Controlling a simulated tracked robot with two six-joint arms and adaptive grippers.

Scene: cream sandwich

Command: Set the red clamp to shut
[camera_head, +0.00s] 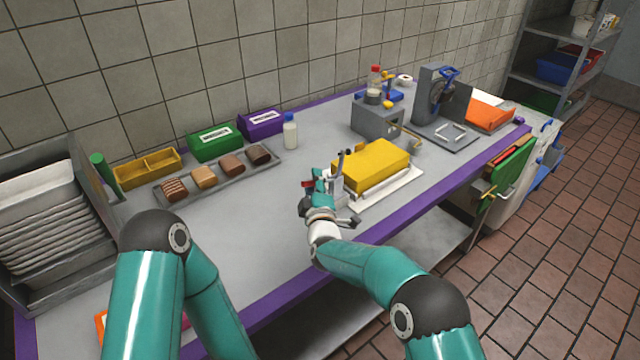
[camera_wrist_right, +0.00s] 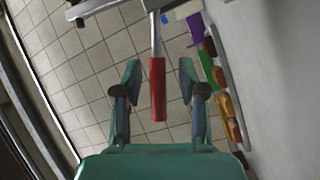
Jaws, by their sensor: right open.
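The red clamp shows as a red grip (camera_wrist_right: 157,90) on a thin metal rod in the right wrist view. In the head view only a small red bit (camera_head: 308,184) shows, mostly hidden by my right gripper. The clamp's grey metal part (camera_head: 336,182) stands at the left end of a yellow block (camera_head: 371,164). My right gripper (camera_head: 314,181) is open at the clamp. In the wrist view its fingers (camera_wrist_right: 160,72) are on either side of the red grip, with gaps on both sides. My left gripper is out of view; only my left arm shows.
The yellow block lies on a white board (camera_head: 405,190). A grey machine (camera_head: 378,122) stands behind it. A tray of brown and tan pieces (camera_head: 218,180), a bottle (camera_head: 290,132) and coloured boxes stand along the wall. The table's middle left is clear.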

